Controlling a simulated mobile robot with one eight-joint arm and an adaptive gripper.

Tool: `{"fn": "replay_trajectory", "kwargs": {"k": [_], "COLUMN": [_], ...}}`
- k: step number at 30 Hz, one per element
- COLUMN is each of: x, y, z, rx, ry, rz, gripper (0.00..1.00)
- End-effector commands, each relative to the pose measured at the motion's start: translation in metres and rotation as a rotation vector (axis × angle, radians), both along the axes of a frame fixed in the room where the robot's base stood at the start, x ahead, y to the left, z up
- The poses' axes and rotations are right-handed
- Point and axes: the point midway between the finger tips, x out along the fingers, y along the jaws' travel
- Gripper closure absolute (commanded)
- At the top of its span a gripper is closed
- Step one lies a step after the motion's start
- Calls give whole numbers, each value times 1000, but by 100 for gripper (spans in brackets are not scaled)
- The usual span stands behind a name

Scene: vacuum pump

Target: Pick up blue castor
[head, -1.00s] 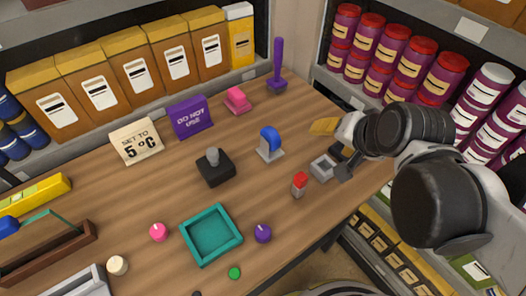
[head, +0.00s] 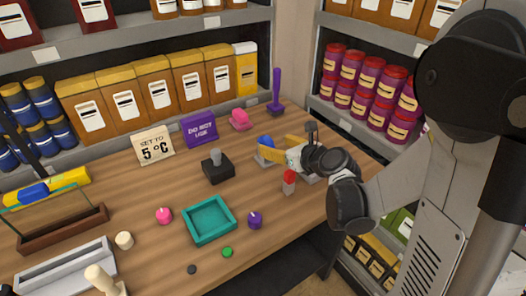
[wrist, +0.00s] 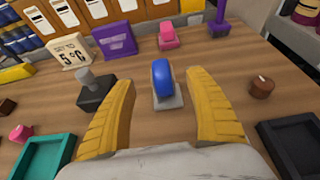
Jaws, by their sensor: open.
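The blue castor (wrist: 162,78) has a blue wheel standing upright on a grey base plate on the wooden table. In the wrist view it stands between my two yellow fingers, near their tips, with a gap on each side. My gripper (wrist: 160,82) is open and empty, low over the table. In the head view the castor's blue wheel (head: 266,141) shows beside the fingers of my gripper (head: 273,147), which hide part of its base.
A black block with a grey post (wrist: 95,90) stands left of the castor. A purple sign (wrist: 115,40) and a pink object (wrist: 168,36) are behind it. A brown knob (wrist: 262,87) is at right. A red-topped piece (head: 289,182) stands near my gripper.

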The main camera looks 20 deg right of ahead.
Motion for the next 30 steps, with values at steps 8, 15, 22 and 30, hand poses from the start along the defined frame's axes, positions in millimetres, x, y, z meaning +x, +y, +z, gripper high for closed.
{"fn": "replay_trajectory", "kwargs": {"k": [8,15,22,30], "x": [26,60,64,64], "y": [8,17,18,18], "z": [-12,-24,-23,-23], "rx": [-3,-3,-2,-3], "ry": [0,0,-1,0], "rz": [2,2,1,1], "gripper": [37,37,37,100]}}
